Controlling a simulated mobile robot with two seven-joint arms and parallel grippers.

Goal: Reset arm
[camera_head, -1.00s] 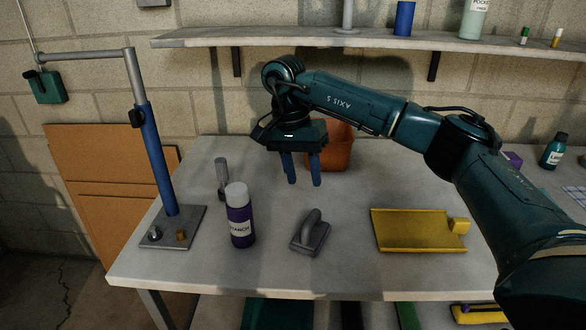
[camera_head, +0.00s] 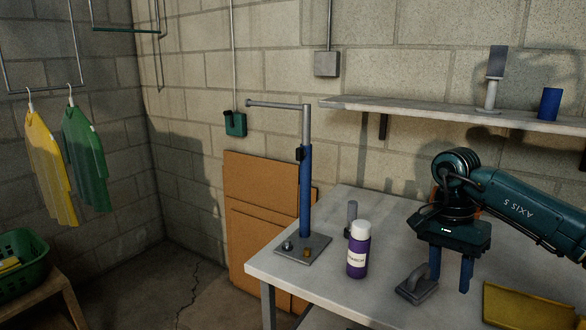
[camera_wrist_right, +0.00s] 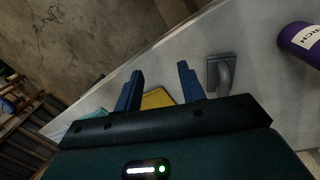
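My right gripper (camera_head: 450,282) hangs over the table at the right of the head view, fingers pointing down. Its two blue fingers are apart with nothing between them; they also show open and empty in the right wrist view (camera_wrist_right: 160,75). My right arm reaches in from the right edge. In the head view the fingers appear just right of a grey handled tool (camera_head: 418,284); their height above the table is hard to tell. My left gripper is not in view.
The table (camera_head: 310,292) holds a purple starch bottle (camera_head: 357,255) and a blue post stand (camera_head: 305,195) left of the gripper, and a yellow tray (camera_head: 520,306) to its right. A shelf (camera_head: 450,113) is behind.

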